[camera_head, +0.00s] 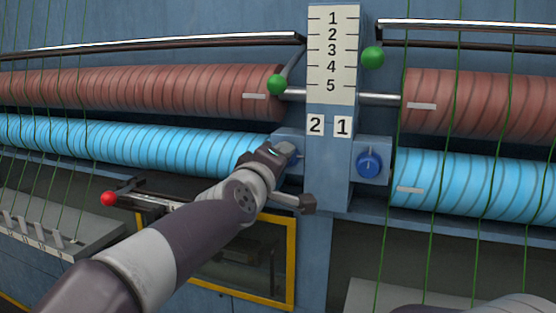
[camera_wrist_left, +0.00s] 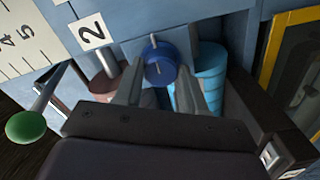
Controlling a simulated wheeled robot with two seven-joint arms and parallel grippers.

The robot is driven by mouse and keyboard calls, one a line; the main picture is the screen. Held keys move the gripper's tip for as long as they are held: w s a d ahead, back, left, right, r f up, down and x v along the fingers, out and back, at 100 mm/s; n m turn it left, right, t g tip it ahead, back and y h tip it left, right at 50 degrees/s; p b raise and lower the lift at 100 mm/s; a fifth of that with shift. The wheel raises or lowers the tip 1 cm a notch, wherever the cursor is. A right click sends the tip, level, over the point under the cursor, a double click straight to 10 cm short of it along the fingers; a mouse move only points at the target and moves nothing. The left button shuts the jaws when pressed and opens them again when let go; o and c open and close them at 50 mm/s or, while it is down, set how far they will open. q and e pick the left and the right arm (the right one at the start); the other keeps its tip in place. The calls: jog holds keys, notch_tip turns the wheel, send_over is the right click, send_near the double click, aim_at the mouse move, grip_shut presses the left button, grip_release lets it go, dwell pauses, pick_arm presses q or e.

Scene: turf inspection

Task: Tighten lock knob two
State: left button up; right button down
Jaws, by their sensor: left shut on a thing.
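Lock knob two (camera_wrist_left: 158,68) is a round blue knob with a pale line on its face, in the wrist view below the "2" label (camera_wrist_left: 91,31). My left gripper (camera_wrist_left: 160,72) has its fingers on either side of the knob, shut on it. In the head view my left gripper (camera_head: 288,155) is at the left side of the central post, under the "2" label (camera_head: 315,124), and it hides most of the knob there. A second blue knob (camera_head: 369,163) sits under the "1" label (camera_head: 343,127), untouched. My right gripper is not in view.
The blue post carries a scale plate (camera_head: 333,50) numbered 1 to 5. Green ball levers (camera_head: 277,84) stick out near it. Red rollers (camera_head: 150,92) and blue rollers (camera_head: 120,140) run to both sides. A red ball lever (camera_head: 109,199) and a yellow-framed window (camera_head: 292,265) are lower left.

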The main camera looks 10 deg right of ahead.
pick_arm(q)
jog(key=n, duration=0.4)
jog(key=shift+a+r+n, duration=0.1)
jog(key=shift+r+n, duration=0.2)
jog(key=shift+r, duration=0.1)
jog(key=n, duration=0.4)
jog(key=shift+s+r+n, duration=0.1)
jog(key=shift+r+n, duration=0.05)
jog(key=shift+n, duration=0.15)
jog(key=n, duration=0.4)
jog(key=shift+n, duration=2.3)
jog(key=o, duration=1.1)
jog(key=shift+b, duration=0.3)
jog(key=shift+f, duration=0.3)
